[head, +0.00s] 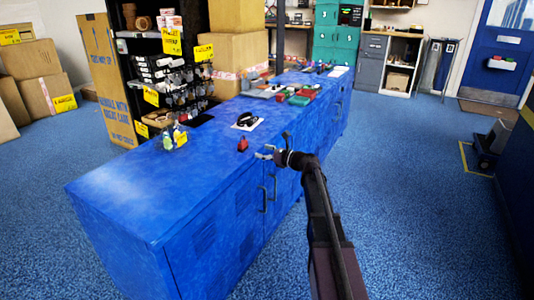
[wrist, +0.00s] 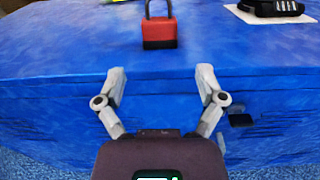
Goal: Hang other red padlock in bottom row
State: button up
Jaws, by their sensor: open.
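A red padlock (head: 243,144) with a grey shackle stands upright on the blue cabinet top near its front edge. In the wrist view the red padlock (wrist: 159,32) is at the top centre, beyond my fingertips. My gripper (head: 266,152) is open and empty at the cabinet's front edge, to the right of the padlock in the head view. In the wrist view my gripper (wrist: 162,82) has its two fingers spread wide, apart from the padlock. A black rack (head: 185,85) with rows of hanging small items stands behind the cabinet; I cannot make out single padlocks on it.
The blue cabinet (head: 130,190) has a clear near-left top. A black item on a white sheet (head: 246,122) lies behind the padlock; it also shows in the wrist view (wrist: 270,10). Small bottles (head: 175,136) stand at the left. Red and green items (head: 300,97) lie farther back.

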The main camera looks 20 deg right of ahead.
aim_at(245, 146)
jog(key=shift+x, duration=3.8)
jog(key=c, duration=0.9)
jog(key=shift+s+d+r+p, duration=0.1)
jog(key=shift+s+r+p, duration=0.05)
jog(key=shift+r+p, duration=0.85)
jog(key=v, duration=0.8)
jog(key=shift+s+d, duration=0.15)
